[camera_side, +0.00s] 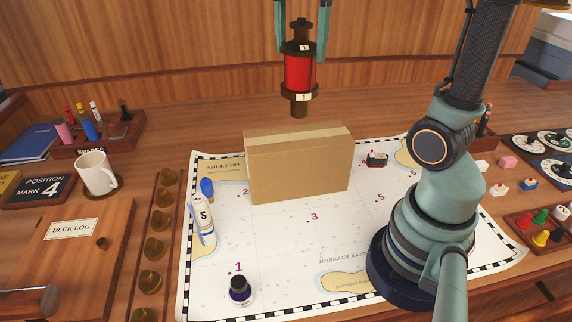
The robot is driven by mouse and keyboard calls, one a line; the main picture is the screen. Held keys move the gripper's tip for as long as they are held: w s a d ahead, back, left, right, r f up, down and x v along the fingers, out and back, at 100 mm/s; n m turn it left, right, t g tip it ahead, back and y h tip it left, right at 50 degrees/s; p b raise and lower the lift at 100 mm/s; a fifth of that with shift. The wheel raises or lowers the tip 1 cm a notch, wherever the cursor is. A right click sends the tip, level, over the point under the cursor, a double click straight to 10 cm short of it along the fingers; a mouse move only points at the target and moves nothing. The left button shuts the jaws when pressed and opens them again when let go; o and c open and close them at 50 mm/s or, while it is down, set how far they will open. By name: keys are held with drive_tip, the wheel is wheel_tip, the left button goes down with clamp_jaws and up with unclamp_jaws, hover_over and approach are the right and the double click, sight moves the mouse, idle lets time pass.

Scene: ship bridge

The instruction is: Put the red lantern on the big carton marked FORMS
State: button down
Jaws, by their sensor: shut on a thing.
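The red lantern (299,73) has a dark top and base and small white tags marked 1. It hangs upright in the air, above and slightly behind the brown carton. My gripper (303,28) comes down from the top edge of the picture, with a finger on each side of the lantern's top, and is shut on it. The big carton (297,170) stands upright on the chart with a closed, taped top. No FORMS marking shows on the faces in view. A clear gap shows between the lantern's base and the carton's top.
A white bottle marked S (203,220) and a dark ink bottle (240,290) stand on the chart (275,235). A mug (96,173) stands at left. The chart before the carton is mostly clear.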

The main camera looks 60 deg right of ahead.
sight(300, 63)
drive_tip(key=shift+f, duration=2.7)
unclamp_jaws()
wheel_tip(300, 63, up, 12)
drive_tip(key=shift+r, duration=0.15)
drive_tip(key=shift+f, duration=5.4)
drive_tip(key=shift+f, duration=0.1)
